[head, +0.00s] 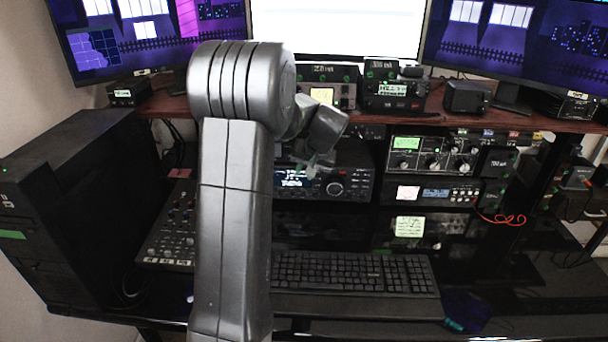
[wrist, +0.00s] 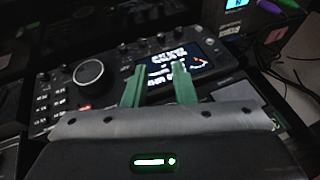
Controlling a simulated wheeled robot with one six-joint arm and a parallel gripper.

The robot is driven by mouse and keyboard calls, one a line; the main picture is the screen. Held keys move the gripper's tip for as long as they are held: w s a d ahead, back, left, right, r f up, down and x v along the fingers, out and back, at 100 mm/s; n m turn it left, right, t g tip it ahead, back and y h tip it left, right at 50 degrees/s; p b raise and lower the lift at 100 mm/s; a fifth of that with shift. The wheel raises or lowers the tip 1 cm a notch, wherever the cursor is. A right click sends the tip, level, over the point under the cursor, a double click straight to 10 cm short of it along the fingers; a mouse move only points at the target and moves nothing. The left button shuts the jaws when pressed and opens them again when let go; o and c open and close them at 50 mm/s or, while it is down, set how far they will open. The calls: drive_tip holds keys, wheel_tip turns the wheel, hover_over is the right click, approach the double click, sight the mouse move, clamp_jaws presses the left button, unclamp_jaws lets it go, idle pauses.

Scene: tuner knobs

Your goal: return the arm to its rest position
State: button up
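My arm (head: 235,200) rises from the bottom of the head view, bends at a thick grey joint and reaches toward the radio shelf. My gripper (head: 315,165) is small and partly hidden by my wrist in the head view, in front of a dark radio with a lit display (head: 295,179) and a round knob (head: 335,188). In the wrist view the two green fingers of my gripper (wrist: 158,70) stand apart with nothing between them. The radio's large knob (wrist: 89,72) lies to the left of the fingers, and its display (wrist: 172,62) shows behind them.
A keyboard (head: 350,272) lies on the desk below the radio. A mixer (head: 170,230) and a black computer tower (head: 80,200) stand to the left. More radio units (head: 430,155) stand to the right, under a brown shelf (head: 480,116) with small devices. A red cable (head: 503,218) hangs at the right.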

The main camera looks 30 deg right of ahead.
sight(292, 195)
idle(0.3)
drive_tip(key=p+x, duration=0.1)
drive_tip(key=x, duration=1.2)
drive_tip(key=shift+w+f, duration=0.3)
drive_tip(key=shift+b, duration=0.3)
drive_tip(key=a+v, duration=0.1)
drive_tip(key=v, duration=1.3)
drive_tip(key=x, duration=0.9)
drive_tip(key=d+x, duration=0.1)
drive_tip(key=x, duration=0.3)
drive_tip(key=shift+w+f, duration=0.1)
drive_tip(key=shift+f, duration=0.1)
drive_tip(key=shift+w+a+f+p, duration=0.1)
drive_tip(key=shift+w+p, duration=0.1)
drive_tip(key=shift+p, duration=0.3)
drive_tip(key=shift+a+g+h+p, duration=0.1)
drive_tip(key=shift+g+h+p, duration=0.2)
drive_tip(key=shift+h+p, duration=0.35)
drive_tip(key=shift+a+f+g+h+p, duration=0.1)
drive_tip(key=shift+g+h+p, duration=0.2)
drive_tip(key=shift+h+p, duration=0.05)
drive_tip(key=shift+w+a+f+n+g+h+b, duration=0.1)
drive_tip(key=shift+w+f+n+g+h+b, duration=0.05)
drive_tip(key=shift+n+g+h+b, duration=0.4)
